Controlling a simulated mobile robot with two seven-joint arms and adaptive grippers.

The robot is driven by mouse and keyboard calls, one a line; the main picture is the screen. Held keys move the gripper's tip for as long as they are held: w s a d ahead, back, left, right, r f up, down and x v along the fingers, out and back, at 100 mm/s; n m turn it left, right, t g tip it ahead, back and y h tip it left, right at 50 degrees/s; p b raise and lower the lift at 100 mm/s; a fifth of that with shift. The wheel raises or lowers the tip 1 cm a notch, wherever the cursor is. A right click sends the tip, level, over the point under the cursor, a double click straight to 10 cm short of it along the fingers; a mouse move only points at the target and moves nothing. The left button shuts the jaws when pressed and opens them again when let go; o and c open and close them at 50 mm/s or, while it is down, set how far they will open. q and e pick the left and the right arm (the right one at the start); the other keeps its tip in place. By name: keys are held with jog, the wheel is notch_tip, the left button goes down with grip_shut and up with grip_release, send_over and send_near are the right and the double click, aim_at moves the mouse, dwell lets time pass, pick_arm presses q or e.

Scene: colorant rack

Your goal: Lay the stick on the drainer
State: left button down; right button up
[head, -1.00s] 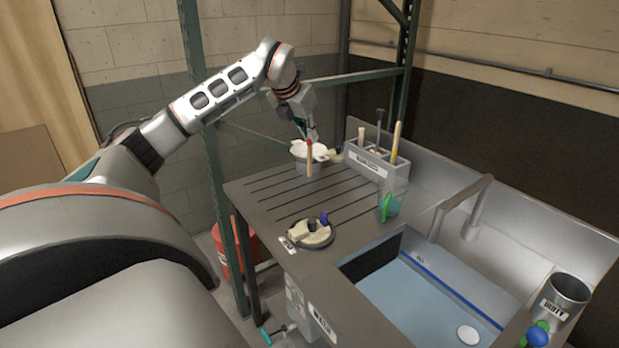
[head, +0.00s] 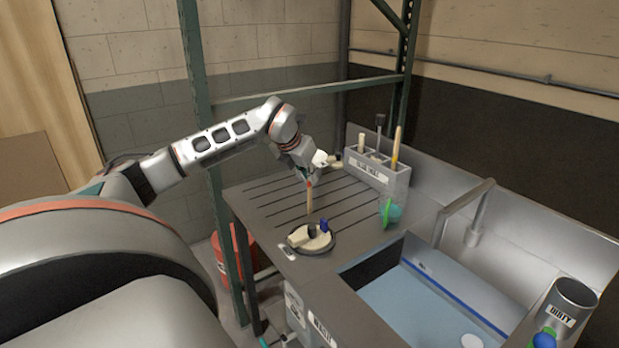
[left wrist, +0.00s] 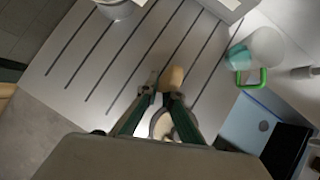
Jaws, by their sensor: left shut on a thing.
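The stick (head: 309,199) is a short wooden-brown stick with a reddish upper part. My left gripper (head: 308,180) is shut on it and holds it near upright, pointing down over the drainer (head: 262,203). The drainer is the grey grooved board left of the sink. In the left wrist view the stick's pale rounded end (left wrist: 174,76) shows just beyond the fingertips (left wrist: 160,94), with the drainer grooves (left wrist: 80,62) below. I cannot tell whether its lower end touches the drainer. My right gripper is not in view.
A pale pot (head: 320,158) is partly hidden behind my gripper. A compartment rack (head: 385,175), a teal cup with a green handle (head: 389,212) and the water-filled sink (head: 410,290) lie rightward.

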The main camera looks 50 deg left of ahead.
pick_arm(q)
jog(key=shift+f, duration=0.15)
jog(key=c, duration=2.2)
grip_release()
jog(key=shift+c, duration=0.2)
jog(key=v, duration=1.2)
